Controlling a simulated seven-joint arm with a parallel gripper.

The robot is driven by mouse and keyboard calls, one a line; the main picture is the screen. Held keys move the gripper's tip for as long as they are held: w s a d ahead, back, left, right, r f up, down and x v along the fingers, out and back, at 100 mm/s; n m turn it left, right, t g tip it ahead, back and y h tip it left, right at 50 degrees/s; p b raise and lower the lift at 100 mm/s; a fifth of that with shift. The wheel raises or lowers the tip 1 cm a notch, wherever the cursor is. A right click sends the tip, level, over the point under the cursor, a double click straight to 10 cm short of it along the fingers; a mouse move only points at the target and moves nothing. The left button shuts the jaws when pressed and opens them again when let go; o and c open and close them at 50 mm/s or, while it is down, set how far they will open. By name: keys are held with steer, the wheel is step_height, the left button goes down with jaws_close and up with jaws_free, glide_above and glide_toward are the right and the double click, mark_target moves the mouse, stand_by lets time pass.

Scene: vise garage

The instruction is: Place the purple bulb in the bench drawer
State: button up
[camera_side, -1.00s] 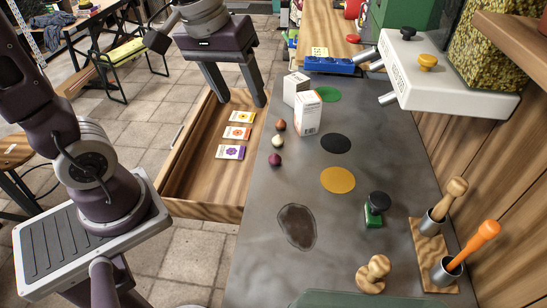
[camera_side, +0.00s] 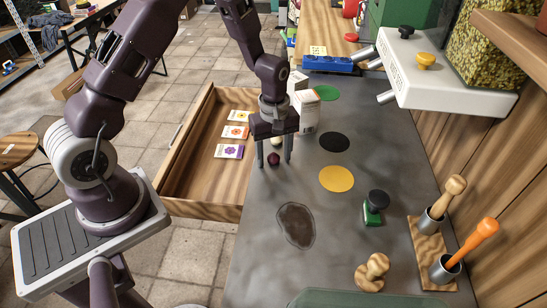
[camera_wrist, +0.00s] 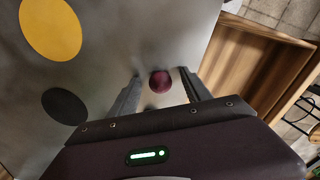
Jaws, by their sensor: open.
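The purple bulb (camera_side: 273,159) is a small round dark-purple ball on the grey bench top, near the drawer side. It also shows in the wrist view (camera_wrist: 160,81), between my finger tips. My gripper (camera_side: 274,163) is open and points down, with one finger on each side of the bulb; whether either touches it I cannot tell. The bench drawer (camera_side: 190,187) is pulled open to the left of the bulb. Three seed cards lie in it, the nearest with a purple flower (camera_side: 229,151). A pale bulb (camera_side: 276,140) is partly hidden behind my gripper.
White boxes (camera_side: 307,111) stand just behind my gripper. The drawer's near part is bare.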

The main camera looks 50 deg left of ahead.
jaws_close()
steer(key=shift+r, duration=0.1)
steer(key=r, duration=0.9)
steer(key=shift+a+r, duration=0.1)
steer(key=shift+a, duration=0.25)
steer(key=s+a+f+n, duration=0.1)
steer(key=s+a+f, duration=0.35)
steer(key=a, duration=0.45)
steer(key=n, duration=0.1)
glide_above(207, 176)
step_height(207, 176, down, 7)
step_height(207, 176, down, 10)
steer(key=shift+f, duration=0.1)
